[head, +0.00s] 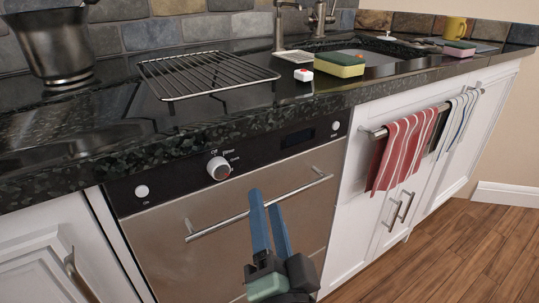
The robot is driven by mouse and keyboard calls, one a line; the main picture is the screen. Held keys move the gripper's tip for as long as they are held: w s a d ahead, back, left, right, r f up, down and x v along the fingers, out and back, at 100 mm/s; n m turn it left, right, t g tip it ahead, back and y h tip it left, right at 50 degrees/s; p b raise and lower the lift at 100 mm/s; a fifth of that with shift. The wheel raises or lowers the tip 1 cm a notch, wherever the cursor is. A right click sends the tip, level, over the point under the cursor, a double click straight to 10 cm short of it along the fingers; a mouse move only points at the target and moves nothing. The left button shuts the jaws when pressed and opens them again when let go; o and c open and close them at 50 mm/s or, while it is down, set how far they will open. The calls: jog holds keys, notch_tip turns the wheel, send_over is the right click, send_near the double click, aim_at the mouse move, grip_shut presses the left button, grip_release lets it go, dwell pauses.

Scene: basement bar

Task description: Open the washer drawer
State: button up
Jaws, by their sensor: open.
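The washer drawer (163,233) is a stainless steel front under the dark counter, with a black control strip, a knob (218,168) and a small display. It looks shut, flush with the cabinets. Its long silver bar handle (228,222) runs across the upper part of the front. My gripper (267,205) is in front of the right half of the handle, with two blue fingers pointing up. The fingers overlap part of the bar in the picture. The fingers are apart and hold nothing that I can see. I cannot tell whether they touch the bar.
White cabinets stand on both sides. A red striped towel (401,150) hangs on a rail to the right. On the counter (120,140) are a metal pot (58,45), a wire rack (205,73) and a sponge (340,64). Wooden floor (450,255) is clear at right.

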aim_at(270, 201)
jog(key=s+d+f+m+g+p, duration=0.2)
jog(key=s+m+g+p, duration=0.35)
jog(key=p, duration=0.75)
jog(key=shift+m+t, duration=0.55)
jog(key=shift+t, duration=0.3)
jog(key=b+x, duration=0.2)
jog(key=x, duration=1)
jog(key=shift+w+d, duration=0.1)
jog(key=shift+w, duration=0.15)
grip_shut()
